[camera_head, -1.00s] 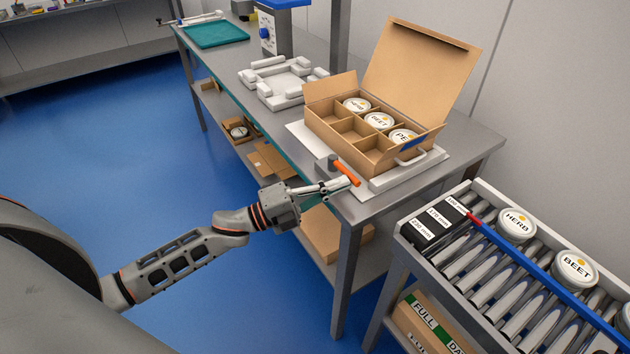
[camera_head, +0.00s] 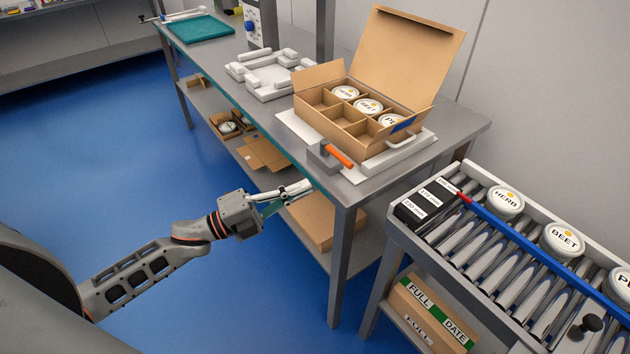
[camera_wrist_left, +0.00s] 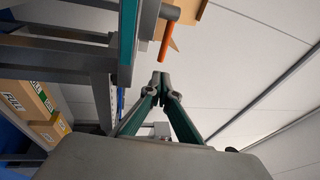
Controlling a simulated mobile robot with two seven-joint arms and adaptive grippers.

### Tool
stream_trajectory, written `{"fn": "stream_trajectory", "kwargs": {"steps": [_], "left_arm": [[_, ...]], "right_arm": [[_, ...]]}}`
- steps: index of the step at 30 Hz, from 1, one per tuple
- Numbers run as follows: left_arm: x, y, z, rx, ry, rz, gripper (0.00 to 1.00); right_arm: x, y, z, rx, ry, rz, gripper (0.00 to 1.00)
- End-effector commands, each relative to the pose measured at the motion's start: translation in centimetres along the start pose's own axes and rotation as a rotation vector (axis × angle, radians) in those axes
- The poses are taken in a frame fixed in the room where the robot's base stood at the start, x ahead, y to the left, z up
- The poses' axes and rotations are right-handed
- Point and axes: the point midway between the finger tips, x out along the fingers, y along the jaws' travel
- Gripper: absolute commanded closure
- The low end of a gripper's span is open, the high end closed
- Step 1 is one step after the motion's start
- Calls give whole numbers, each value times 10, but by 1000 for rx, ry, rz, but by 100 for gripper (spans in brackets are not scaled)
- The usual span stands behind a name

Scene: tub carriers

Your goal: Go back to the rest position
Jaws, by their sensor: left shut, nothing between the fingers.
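My left gripper (camera_head: 306,187) is shut and empty. It hangs in the air just off the near edge of the steel table (camera_head: 465,133), clear of the orange-handled clamp (camera_head: 340,156) at that edge. In the left wrist view its fingers (camera_wrist_left: 161,78) meet at the tips with nothing between them. An open cardboard carrier (camera_head: 345,136) stands on the table with three white-lidded tubs in its back row; its front compartments look empty. My right gripper is not in view.
A roller conveyor (camera_head: 478,259) with several tubs and a blue rail stands at the right. A white fixture (camera_head: 275,80) and a teal mat (camera_head: 200,28) lie farther along the table. Blue floor (camera_head: 120,150) at the left is clear.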

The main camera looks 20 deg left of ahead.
Motion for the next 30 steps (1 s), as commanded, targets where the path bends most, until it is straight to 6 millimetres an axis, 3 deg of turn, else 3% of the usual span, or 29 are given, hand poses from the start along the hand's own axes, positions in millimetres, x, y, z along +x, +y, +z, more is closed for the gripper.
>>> {"fn": "stream_trajectory", "kwargs": {"steps": [3,9,20,23,25,30], "left_arm": [[-22,2,-5,-2,0,3,100],[-45,1,-10,-1,-1,2,100],[-52,3,-12,-21,-16,2,100],[-55,20,-13,-125,-93,15,100],[-60,42,-15,-259,-192,32,100],[-94,125,-38,-722,-528,103,100]], "right_arm": [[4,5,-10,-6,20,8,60],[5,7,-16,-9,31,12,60],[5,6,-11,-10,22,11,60],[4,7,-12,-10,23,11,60],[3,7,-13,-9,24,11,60],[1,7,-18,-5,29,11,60]]}}
